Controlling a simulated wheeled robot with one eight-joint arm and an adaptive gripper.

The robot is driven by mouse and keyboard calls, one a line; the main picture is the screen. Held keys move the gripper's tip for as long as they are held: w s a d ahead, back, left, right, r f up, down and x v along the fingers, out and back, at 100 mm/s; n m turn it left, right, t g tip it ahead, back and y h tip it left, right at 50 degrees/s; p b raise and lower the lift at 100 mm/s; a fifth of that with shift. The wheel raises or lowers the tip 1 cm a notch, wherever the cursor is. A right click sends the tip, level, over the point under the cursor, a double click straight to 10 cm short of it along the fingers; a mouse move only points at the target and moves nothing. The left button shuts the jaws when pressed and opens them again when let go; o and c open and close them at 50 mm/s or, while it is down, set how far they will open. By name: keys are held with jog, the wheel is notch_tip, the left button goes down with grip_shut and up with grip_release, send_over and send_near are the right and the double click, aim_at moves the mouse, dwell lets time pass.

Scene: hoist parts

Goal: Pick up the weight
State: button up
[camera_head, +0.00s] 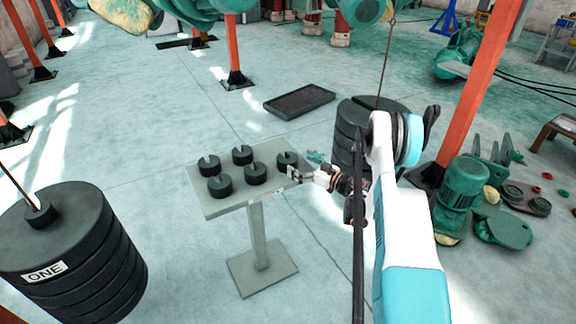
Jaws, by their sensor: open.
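Several small black slotted weights stand on a grey pedestal table (212,208). One weight (209,165) is at the back left, one (242,155) at the back middle, one (220,186) at the front left, one (256,173) at the front middle and one (287,161) at the right. The picture does not show which one is meant. My gripper (294,175) is open and empty at the table's right edge, close to the right weight. I cannot tell whether its fingers touch that weight.
A large black weight stack marked ONE (85,275) stands at the left front. Another stack (350,125) hangs on a cable behind my arm. A dark tray (299,101) lies on the floor. Orange posts and green machine parts (461,183) stand at the right.

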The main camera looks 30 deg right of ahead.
aim_at(288, 157)
jog(key=b+x, duration=0.1)
jog(key=x, duration=0.1)
jog(key=b+x, duration=0.1)
jog(key=x, duration=0.2)
jog(key=shift+a+f, duration=0.15)
jog(key=shift+a, duration=0.1)
jog(key=shift+w, duration=0.15)
jog(key=shift+r, duration=0.2)
jog(key=c, duration=2.2)
jog(key=shift+r, duration=0.15)
notch_tip(288, 157, up, 20)
jog(key=p, duration=0.6)
